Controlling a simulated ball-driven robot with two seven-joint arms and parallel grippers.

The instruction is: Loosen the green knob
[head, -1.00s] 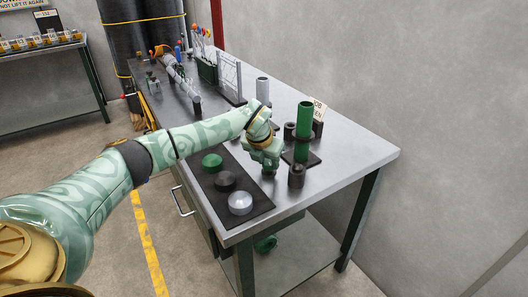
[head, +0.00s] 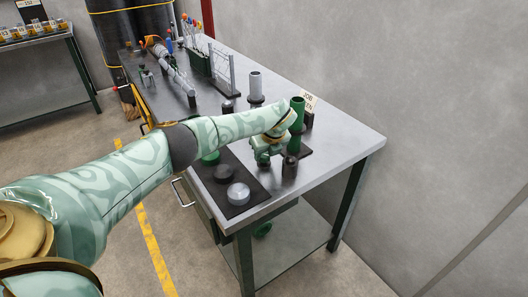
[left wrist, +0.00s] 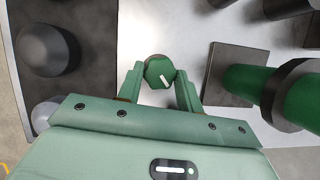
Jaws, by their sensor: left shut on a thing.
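The green knob (left wrist: 158,72) shows in the left wrist view as a small round top with a white mark. It sits over the grey tabletop, between the dark mat and a green cylinder. My left gripper (left wrist: 159,80) has a finger on each side of the knob and is shut on it. In the head view, my left gripper (head: 264,160) is low at the table, and the knob is hidden behind it. My right gripper is not in view.
A green cylinder with a dark collar (head: 297,115) stands close behind my left wrist. The dark mat (head: 262,193) with green, black and silver domes lies in front. Bare tabletop (head: 345,135) is at right.

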